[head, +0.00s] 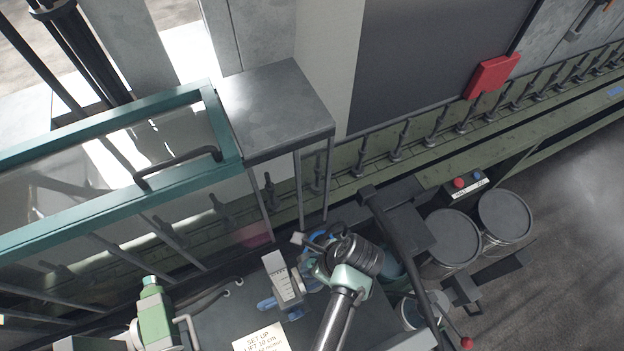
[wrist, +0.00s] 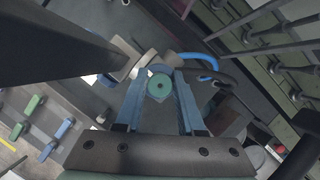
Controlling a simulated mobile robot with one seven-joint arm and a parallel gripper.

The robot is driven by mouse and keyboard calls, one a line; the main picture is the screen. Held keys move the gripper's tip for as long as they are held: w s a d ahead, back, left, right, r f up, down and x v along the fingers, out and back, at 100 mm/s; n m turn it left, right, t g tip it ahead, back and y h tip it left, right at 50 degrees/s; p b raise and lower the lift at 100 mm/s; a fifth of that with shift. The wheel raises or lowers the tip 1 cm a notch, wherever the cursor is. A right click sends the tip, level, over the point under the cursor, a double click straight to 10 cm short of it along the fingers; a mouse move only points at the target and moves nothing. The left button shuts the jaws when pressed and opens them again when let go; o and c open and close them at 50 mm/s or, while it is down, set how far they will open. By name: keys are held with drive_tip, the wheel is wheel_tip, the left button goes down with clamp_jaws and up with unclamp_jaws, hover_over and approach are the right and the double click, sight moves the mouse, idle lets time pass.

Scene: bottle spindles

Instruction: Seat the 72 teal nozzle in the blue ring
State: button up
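The teal nozzle (wrist: 160,86) shows end-on in the wrist view as a round disc with a dark centre hole. It sits between the tips of my gripper (wrist: 160,82), whose two blue-grey fingers close on its sides. A blue curved piece (wrist: 200,60), which looks like part of the blue ring, shows just beyond and right of the nozzle. In the head view, a blue arc (head: 322,238) shows beside my wrist, which hides the fingertips and nozzle. I cannot tell whether nozzle and ring touch.
A grey scale-like block (head: 283,280) stands left of my wrist. A "SET UP" note (head: 261,339) lies in front. Small green and blue pieces (wrist: 65,128) lie at left in the wrist view. A green spindle conveyor (head: 400,158) runs behind; drums (head: 453,238) stand right.

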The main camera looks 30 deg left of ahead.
drive_tip(key=o, duration=0.5)
drive_tip(key=shift+c, duration=0.2)
drive_tip(key=b+v, duration=0.2)
drive_tip(key=v, duration=1.1)
drive_tip(key=shift+f, duration=0.1)
